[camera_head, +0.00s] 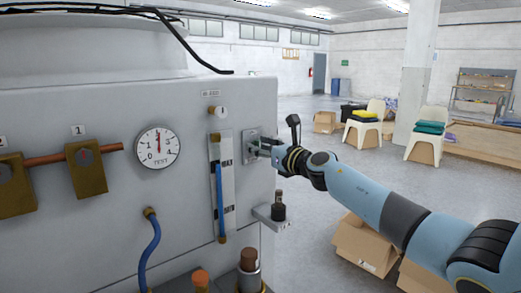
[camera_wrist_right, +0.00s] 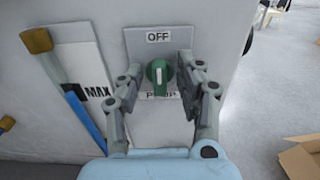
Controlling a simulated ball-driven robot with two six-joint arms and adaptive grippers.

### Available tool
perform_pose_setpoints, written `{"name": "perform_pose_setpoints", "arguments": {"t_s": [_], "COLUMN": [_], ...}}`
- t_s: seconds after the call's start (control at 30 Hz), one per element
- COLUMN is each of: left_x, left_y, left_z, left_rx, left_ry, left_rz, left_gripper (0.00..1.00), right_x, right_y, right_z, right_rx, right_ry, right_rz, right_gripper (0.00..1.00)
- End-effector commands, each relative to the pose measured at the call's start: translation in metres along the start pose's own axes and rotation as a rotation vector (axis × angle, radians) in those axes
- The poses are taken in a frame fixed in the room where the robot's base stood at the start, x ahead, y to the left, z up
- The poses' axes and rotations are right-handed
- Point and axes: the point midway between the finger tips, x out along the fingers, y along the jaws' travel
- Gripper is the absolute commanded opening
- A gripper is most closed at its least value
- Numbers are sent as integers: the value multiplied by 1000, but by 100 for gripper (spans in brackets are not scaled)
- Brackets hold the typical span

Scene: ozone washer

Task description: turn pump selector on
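The pump selector (camera_wrist_right: 159,75) is a green knob with a white pointer line, on a grey plate (camera_wrist_right: 148,43) marked "OFF" above and a partly hidden label below. Its white line stands upright, toward "OFF". My right gripper (camera_wrist_right: 160,74) has its two fingers on either side of the knob, with a gap visible around it in the right wrist view. In the head view my right gripper (camera_head: 262,147) is at the plate on the grey machine's right side and hides the knob. My left gripper is not in view.
Left of the plate is a level gauge with a blue tube (camera_head: 220,190) and a "MAX" mark. A round dial (camera_head: 157,146) sits farther left. A small bracket (camera_head: 272,217) with a dark fitting juts out below my gripper. Cardboard boxes (camera_head: 366,243) stand on the floor at right.

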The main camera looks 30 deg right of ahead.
Motion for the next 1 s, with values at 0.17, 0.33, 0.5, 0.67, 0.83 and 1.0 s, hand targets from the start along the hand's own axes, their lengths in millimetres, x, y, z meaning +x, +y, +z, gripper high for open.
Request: {"name": "perform_pose_setpoints", "arguments": {"t_s": [0.17, 0.33, 0.5, 0.67, 0.83, 1.0], "left_x": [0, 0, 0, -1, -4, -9], "left_y": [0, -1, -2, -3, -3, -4], "left_z": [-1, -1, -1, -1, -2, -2], "left_rx": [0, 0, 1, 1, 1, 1], "left_ry": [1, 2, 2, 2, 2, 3], "left_rz": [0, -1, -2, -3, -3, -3], "left_gripper": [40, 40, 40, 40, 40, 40], "right_x": [0, 0, 0, 0, 0, 0], "right_y": [0, 0, 0, 0, 0, -1], "right_z": [0, 0, 0, 1, 1, 2], "right_rx": [0, 0, 0, 10, 58, 160], "right_ry": [0, 0, 0, 0, 0, 0], "right_rz": [0, 0, 0, 0, 0, 0], "right_gripper": [37, 18, 0, 0, 0, 0]}}
